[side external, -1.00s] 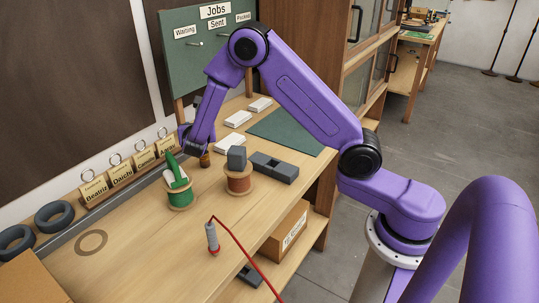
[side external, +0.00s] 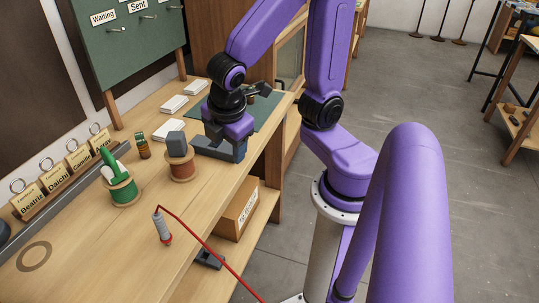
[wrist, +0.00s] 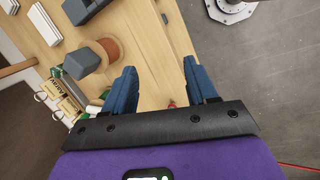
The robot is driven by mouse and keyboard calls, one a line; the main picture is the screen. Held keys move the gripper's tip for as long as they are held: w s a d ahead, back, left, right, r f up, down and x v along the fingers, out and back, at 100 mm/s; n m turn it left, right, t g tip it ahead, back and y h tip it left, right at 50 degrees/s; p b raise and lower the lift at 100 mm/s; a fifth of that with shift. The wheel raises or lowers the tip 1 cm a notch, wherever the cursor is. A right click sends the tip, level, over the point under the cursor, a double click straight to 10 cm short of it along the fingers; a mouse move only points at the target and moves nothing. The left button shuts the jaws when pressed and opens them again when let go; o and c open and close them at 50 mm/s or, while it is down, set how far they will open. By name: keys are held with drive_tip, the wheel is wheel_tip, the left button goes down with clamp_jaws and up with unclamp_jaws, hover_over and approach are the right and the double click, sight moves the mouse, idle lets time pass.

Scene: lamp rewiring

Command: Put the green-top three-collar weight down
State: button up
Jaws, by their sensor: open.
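The green-top weight (side external: 143,146), a small brown and gold piece with a green top, stands upright on the bench, behind the green spool (side external: 122,190) and left of the copper spool (side external: 182,166). Nothing holds it. My gripper (side external: 236,154) is to its right, past the copper spool, near the dark grey tray and the bench's front edge. In the wrist view my gripper (wrist: 160,75) shows two blue fingers spread apart with nothing between them. The weight's collars are too small to count.
A grey block sits on the copper spool. A soldering iron (side external: 162,228) with a red cable stands near the front edge. White cards (side external: 173,104) and a green mat (side external: 262,112) lie farther back. Name tags (side external: 52,178) line the wall side. Bare bench lies around the weight.

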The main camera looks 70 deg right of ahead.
drive_tip(key=s+a+m+g+y, duration=0.1)
drive_tip(key=s+m+g+y, duration=0.1)
drive_tip(key=s, duration=0.8)
drive_tip(key=shift+r+y, duration=0.35)
drive_tip(key=shift+y, duration=0.25)
drive_tip(key=shift+a, duration=0.1)
